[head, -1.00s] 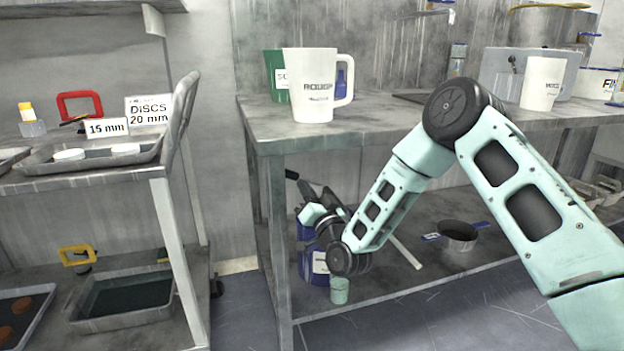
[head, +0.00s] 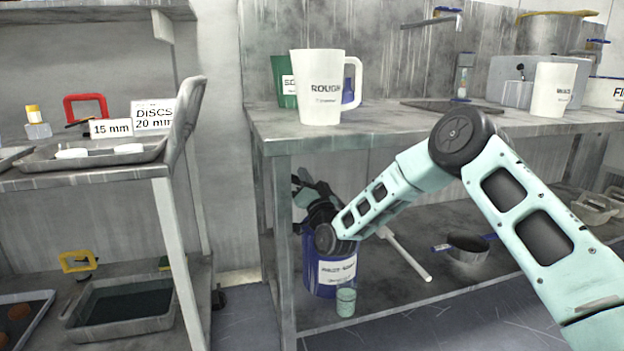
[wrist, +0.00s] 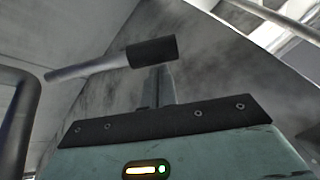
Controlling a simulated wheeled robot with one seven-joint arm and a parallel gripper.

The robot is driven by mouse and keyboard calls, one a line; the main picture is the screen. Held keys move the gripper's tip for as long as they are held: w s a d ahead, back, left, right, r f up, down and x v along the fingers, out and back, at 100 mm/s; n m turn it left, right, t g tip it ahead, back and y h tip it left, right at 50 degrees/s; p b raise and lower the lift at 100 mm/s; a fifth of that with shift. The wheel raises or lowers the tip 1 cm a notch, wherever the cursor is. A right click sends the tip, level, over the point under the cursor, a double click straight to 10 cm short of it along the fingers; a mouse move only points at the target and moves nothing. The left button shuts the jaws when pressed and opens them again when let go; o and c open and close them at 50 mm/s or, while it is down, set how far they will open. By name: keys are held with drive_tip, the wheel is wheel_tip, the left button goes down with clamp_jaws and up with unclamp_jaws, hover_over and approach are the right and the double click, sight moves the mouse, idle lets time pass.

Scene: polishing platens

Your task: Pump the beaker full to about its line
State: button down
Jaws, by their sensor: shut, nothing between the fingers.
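A small greenish beaker (head: 346,303) stands on the lower shelf near its front edge. Its line and fill level are too small to tell. A blue drum (head: 333,272) with a white label stands right behind it, its top hidden by my arm. My gripper (head: 303,184) is above the drum, small and partly hidden in the head view. In the wrist view my gripper (wrist: 164,78) is shut and empty. A grey rod with a black grip (wrist: 152,51) lies just beyond the fingertips; I cannot tell whether they touch. A dark curved pipe (wrist: 17,105) is at the left.
A shelf leg (head: 282,240) stands left of the drum, and the upper shelf (head: 400,128) overhangs it. A white rod (head: 405,255) and a dark pan (head: 467,248) lie to the right.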

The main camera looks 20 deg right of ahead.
drive_tip(key=shift+a+f, duration=0.25)
drive_tip(key=shift+f, duration=0.15)
drive_tip(key=shift+f, duration=0.1)
